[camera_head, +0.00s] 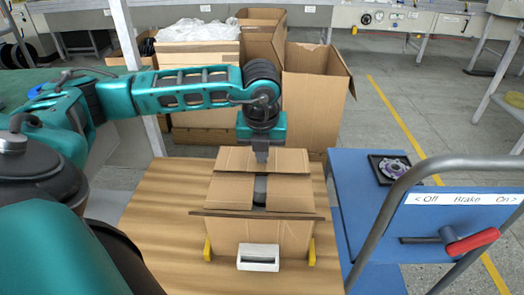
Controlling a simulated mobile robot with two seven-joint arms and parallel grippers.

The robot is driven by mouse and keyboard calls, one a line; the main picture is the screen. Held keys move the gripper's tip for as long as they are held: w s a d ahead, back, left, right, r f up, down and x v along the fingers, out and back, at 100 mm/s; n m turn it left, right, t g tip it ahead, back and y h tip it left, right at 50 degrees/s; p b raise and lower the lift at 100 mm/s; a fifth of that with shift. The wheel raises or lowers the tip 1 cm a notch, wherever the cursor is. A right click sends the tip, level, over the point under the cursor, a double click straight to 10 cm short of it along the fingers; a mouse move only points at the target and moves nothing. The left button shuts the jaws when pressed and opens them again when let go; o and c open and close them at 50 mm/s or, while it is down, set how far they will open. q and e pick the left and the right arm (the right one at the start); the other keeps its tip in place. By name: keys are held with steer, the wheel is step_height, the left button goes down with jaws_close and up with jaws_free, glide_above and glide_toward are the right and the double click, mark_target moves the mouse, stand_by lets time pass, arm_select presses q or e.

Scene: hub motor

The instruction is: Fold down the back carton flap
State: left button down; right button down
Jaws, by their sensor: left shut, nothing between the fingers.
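The brown carton (262,232) stands on the wooden tabletop. Its left side flap (229,193) and right side flap (290,193) lie inward over the top, with a dark object (260,188) showing in the gap between them. The back flap (232,160) lies low across the rear of the top, its front edge over the side flaps; whether it is fully flat I cannot tell. The front flap (225,214) shows as a thin edge sticking outward. My left gripper (261,158) is shut and empty, pointing down at the middle of the back flap, seemingly touching it. My right gripper is out of view.
Yellow brackets (208,250) flank the carton's base, and a white label holder (258,257) is at its front. A blue cart (375,225) with a grey handle stands right, carrying a dark tray with a round part (393,169). Open cartons (315,100) stand behind the table.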

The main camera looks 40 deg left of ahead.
arm_select(q)
steer(key=shift+f, duration=0.4)
steer(key=shift+r, duration=0.1)
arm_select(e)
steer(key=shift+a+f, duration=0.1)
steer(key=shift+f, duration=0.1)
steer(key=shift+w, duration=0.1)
